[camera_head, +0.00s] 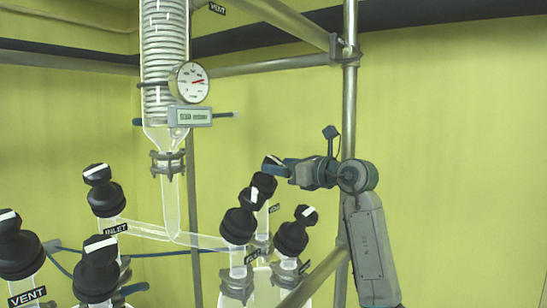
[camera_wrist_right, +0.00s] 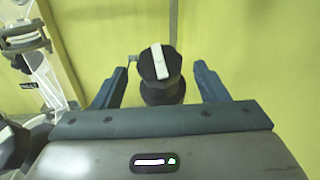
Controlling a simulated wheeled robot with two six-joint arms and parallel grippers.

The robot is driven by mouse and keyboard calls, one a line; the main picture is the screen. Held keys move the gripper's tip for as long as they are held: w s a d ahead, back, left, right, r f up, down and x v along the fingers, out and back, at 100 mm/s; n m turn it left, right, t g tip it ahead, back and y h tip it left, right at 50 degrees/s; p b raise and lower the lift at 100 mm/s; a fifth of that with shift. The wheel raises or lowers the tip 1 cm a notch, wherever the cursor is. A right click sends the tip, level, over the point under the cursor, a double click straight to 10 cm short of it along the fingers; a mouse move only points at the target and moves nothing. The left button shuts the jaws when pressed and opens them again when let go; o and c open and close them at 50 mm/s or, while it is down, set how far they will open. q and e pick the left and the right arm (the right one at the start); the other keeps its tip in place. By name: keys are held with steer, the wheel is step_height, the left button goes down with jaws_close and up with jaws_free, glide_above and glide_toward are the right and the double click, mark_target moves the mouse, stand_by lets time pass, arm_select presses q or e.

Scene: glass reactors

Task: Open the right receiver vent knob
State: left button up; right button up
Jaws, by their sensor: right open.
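A black knob with a white bar stands between the fingers of my right gripper (camera_head: 276,170) in the right wrist view, and I take it for the right receiver vent knob (camera_wrist_right: 148,70). Its bar runs nearly upright in that view, tilted slightly. The fingers are open on both sides of the knob, with a gap at each side. In the head view my right gripper is at the top of the rear knob of the right cluster, and its fingers partly hide that knob. The label under it is too small to read. My left gripper is not in view.
Similar knobs stand close by, one in front (camera_head: 238,226) and one to the right (camera_head: 291,238). More stand at left, by INLET (camera_head: 116,229) and VENT (camera_head: 27,297) labels. A metal frame post (camera_head: 349,100) rises behind my right arm. A coiled glass condenser (camera_head: 165,60) hangs above.

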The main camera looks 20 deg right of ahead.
steer(key=x, duration=0.1)
steer(key=p+x, duration=0.1)
steer(key=shift+w+a+r, duration=0.2)
steer(key=shift+w+a+f, duration=0.2)
steer(key=shift+w, duration=0.35)
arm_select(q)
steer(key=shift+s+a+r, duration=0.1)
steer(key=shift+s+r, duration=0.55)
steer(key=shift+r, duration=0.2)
arm_select(e)
steer(key=c, duration=1)
steer(key=shift+n+g+y, duration=0.7)
steer(key=shift+n+y, duration=0.1)
steer(key=shift+n, duration=0.1)
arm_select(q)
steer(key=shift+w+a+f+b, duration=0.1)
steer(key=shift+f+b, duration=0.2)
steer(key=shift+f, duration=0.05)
arm_select(e)
steer(key=shift+n+g+y, duration=0.7)
steer(key=shift+n+g, duration=0.1)
steer(key=shift+n, duration=0.4)
steer(key=o, duration=1)
